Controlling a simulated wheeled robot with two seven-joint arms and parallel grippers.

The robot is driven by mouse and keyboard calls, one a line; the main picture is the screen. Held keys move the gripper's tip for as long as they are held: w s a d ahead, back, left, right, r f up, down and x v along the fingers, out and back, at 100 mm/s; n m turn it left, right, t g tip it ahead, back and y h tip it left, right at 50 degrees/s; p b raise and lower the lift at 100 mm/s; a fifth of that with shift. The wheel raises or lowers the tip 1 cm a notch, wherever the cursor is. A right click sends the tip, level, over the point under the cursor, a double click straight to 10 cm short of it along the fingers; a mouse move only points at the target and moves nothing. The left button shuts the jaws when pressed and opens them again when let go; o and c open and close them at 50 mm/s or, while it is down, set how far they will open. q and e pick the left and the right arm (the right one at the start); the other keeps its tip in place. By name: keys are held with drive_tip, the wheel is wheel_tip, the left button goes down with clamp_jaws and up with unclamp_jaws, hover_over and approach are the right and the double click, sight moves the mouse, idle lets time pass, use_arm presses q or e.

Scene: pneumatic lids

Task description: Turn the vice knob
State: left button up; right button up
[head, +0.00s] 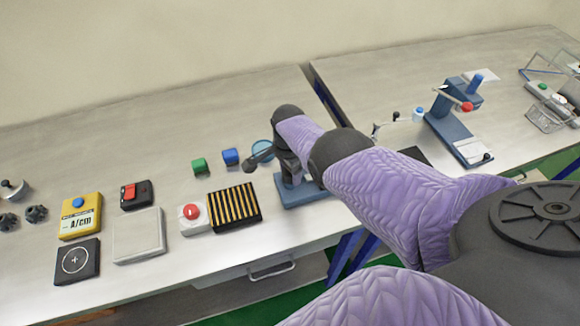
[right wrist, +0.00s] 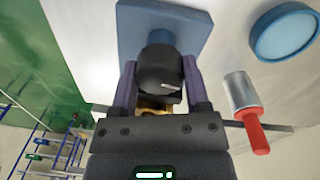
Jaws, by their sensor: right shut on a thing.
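The vice stands at the right front of the near bench, and its blue base (head: 300,196) shows under my right arm in the head view. In the right wrist view its blue base (right wrist: 195,25) lies behind the round dark vice knob (right wrist: 158,68). My right gripper (right wrist: 160,75) has a finger on each side of the knob and is shut on it. In the head view my right arm hides much of the vice and the knob. My left gripper is not in view.
A blue round dish (right wrist: 285,35) and a red-handled metal part (right wrist: 245,105) are close beside the gripper. Blue (head: 231,157) and green (head: 199,166) blocks stand left of the vice. A striped black-and-yellow block (head: 236,208) and a red-knobbed box (head: 192,215) are also left.

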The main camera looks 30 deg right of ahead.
drive_tip(key=o, duration=1.3)
drive_tip(key=shift+r, duration=0.15)
drive_tip(key=r+p, duration=0.4)
drive_tip(key=r, duration=0.1)
drive_tip(key=r+p, duration=0.4)
drive_tip(key=shift+w+r, duration=0.2)
drive_tip(key=shift+r, duration=0.2)
drive_tip(key=shift+f, duration=0.1)
